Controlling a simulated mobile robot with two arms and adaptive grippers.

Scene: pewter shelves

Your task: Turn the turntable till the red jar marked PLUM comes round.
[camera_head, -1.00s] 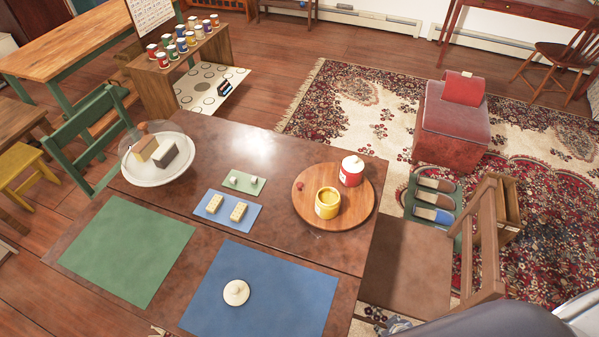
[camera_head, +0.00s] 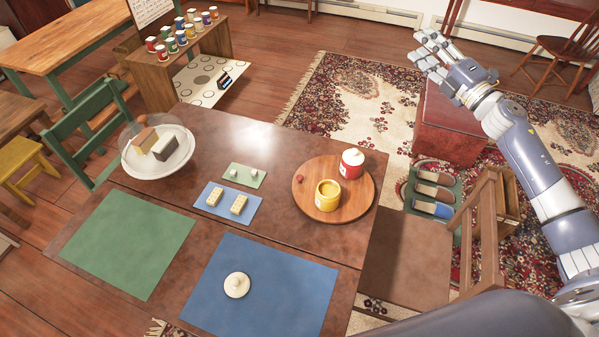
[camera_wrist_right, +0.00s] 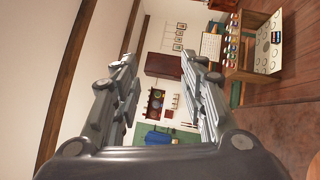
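The turntable (camera_head: 350,207) is a round wooden board near the right end of the brown table. A red jar (camera_head: 350,171) with a white lid stands upright at its far right; its pale label is too small to read. An open yellow jar (camera_head: 327,203) stands nearer the middle front. A small red knob-like piece (camera_head: 298,178) sits at the turntable's left edge. My right gripper (camera_head: 425,50) is raised beyond and right of the table, well away from the turntable. In the right wrist view its fingers (camera_wrist_right: 157,64) are apart with nothing between them. My left gripper is not in view.
A blue mat (camera_head: 265,310) with a round cream lid (camera_head: 236,285) and a green mat (camera_head: 125,240) lie in front. A domed plate (camera_head: 150,172) stands left. A chair (camera_head: 405,265) stands close to the table's right side. A red upholstered seat (camera_head: 445,125) is beyond.

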